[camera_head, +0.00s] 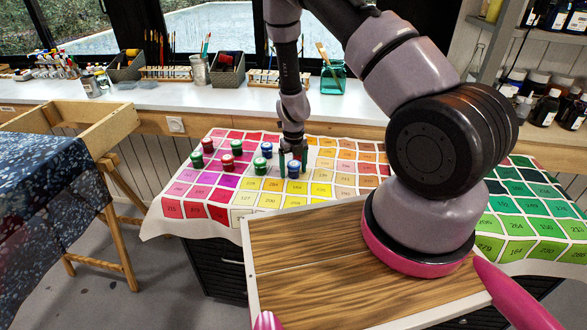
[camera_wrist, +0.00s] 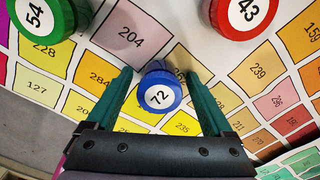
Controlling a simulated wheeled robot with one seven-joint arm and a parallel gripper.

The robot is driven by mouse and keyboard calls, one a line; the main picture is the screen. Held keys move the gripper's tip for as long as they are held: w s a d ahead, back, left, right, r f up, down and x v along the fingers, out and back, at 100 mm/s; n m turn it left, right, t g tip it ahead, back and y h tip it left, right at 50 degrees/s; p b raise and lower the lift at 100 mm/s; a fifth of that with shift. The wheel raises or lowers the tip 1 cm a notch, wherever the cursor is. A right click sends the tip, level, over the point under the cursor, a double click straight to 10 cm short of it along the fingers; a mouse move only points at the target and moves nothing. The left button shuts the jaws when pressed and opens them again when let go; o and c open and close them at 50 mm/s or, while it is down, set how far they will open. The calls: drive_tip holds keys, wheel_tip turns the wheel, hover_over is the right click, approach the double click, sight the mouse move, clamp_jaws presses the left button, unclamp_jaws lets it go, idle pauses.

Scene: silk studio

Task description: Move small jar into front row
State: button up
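A small jar with a blue cap marked 72 (camera_wrist: 159,94) is between the green fingers of my gripper (camera_wrist: 160,74) in the wrist view. The fingers are spread, with a gap on either side of the jar. In the head view my gripper (camera_head: 290,158) is low over the colour chart, next to a blue-capped jar (camera_head: 293,169), likely the same one. A green-capped jar marked 54 (camera_wrist: 42,16) is at upper left in the wrist view, and a red-capped jar marked 43 (camera_wrist: 243,14) at upper right. Both look larger than the 72 jar.
The numbered chart (camera_head: 180,190) covers the table. Other jars stand left of my gripper: blue (camera_head: 266,149), green (camera_head: 260,166), red (camera_head: 228,163), green (camera_head: 197,160) and red (camera_head: 207,145). The chart's front squares are clear. A windowsill counter (camera_head: 240,105) with brushes runs behind.

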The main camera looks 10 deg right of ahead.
wheel_tip(320, 180, up, 12)
drive_tip(key=shift+r, duration=0.25)
idle(0.3)
wheel_tip(320, 180, up, 15)
drive_tip(key=n+t+y, duration=0.1)
drive_tip(key=n+y, duration=0.1)
drive_tip(key=n, duration=0.5)
hover_over(293, 163)
drive_tip(key=s, duration=0.2)
drive_tip(key=s+d+r+n+t+y, duration=0.1)
drive_tip(key=s+r+n, duration=0.25)
drive_tip(key=r, duration=0.35)
drive_tip(key=s+r+n+t+y, duration=0.1)
drive_tip(key=s+r+n, duration=0.1)
drive_tip(key=r+n, duration=0.35)
drive_tip(key=s+d+r+n+t+h, duration=0.1)
drive_tip(key=s+d+r+n+t, duration=0.1)
drive_tip(key=s+r+n, duration=0.4)
drive_tip(key=s+d+r+n+t+h, duration=0.1)
drive_tip(key=s+d+r+n+t, duration=0.1)
drive_tip(key=s+r+n, duration=0.5)
drive_tip(key=s+d, duration=0.1)
drive_tip(key=s, duration=0.2)
drive_tip(key=shift+n, duration=0.4)
